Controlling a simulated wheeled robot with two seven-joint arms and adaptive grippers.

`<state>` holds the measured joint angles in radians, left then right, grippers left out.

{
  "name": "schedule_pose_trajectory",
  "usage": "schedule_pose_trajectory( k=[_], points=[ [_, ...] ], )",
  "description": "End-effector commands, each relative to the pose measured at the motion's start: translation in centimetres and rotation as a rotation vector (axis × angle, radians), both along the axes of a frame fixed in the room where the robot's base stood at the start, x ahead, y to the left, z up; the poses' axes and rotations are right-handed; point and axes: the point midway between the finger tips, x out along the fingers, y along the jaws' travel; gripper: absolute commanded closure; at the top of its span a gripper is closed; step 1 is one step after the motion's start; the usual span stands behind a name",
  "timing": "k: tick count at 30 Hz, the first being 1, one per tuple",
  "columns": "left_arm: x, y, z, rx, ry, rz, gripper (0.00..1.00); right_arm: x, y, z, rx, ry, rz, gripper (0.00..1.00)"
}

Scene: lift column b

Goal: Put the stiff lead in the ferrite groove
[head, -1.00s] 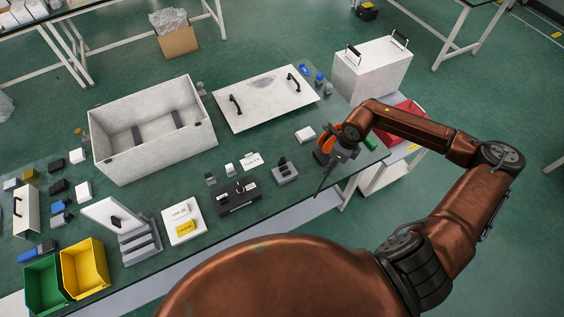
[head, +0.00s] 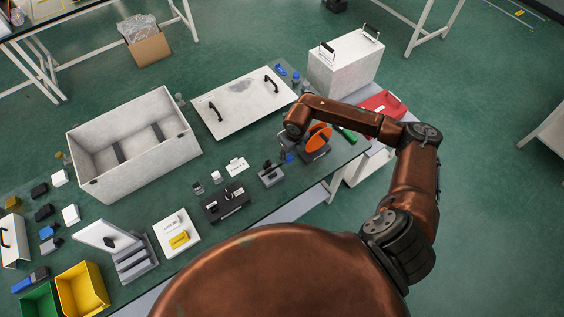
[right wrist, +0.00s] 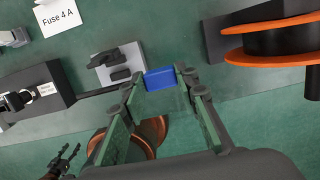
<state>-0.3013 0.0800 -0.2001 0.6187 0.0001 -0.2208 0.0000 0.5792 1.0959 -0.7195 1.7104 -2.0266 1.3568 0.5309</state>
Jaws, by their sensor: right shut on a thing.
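My right gripper (right wrist: 160,105) is shut on a blue piece (right wrist: 160,78), which shows between its pads in the right wrist view. A thin dark lead (right wrist: 88,94) runs left from near the gripper, along the near side of the grey ferrite block (right wrist: 118,62), toward a black box (right wrist: 35,92). I cannot tell whether the lead lies in the groove. In the head view the right gripper (head: 287,152) is just right of the ferrite block (head: 271,174), largely hidden by its wrist. My left gripper (right wrist: 64,160) shows small at lower left in the wrist view, fingers apart.
An orange spool (head: 318,138) stands close to the right of the gripper. The Fuse 4 A card (right wrist: 62,18) lies behind the ferrite block. A large open enclosure (head: 135,145) and a white panel (head: 242,103) lie farther back. A yellow bin (head: 80,288) is at the left.

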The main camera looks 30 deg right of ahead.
Motion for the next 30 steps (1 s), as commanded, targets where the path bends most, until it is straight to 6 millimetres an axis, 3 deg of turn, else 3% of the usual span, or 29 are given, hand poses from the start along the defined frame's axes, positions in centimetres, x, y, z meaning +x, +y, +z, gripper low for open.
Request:
schedule_pose_trajectory(
  k=[12,18,29,30],
  points=[
    [0.7,0.0,0.4,0.000,-0.009,-0.002,0.51,1.5,2.4,-3.2,0.002,-0.001,0.000,0.96],
    [0.5,0.0,0.9,0.000,-0.007,-0.001,0.51,1.4,2.2,-5.9,0.000,-0.002,-0.001,0.96],
    [0.3,0.0,0.5,0.000,-0.004,-0.001,0.51,1.4,2.2,-6.5,0.000,-0.002,0.000,0.96],
    [0.3,0.0,0.6,0.001,-0.004,-0.001,0.51,1.4,2.2,-6.4,0.000,-0.002,0.000,0.70]
  ],
)
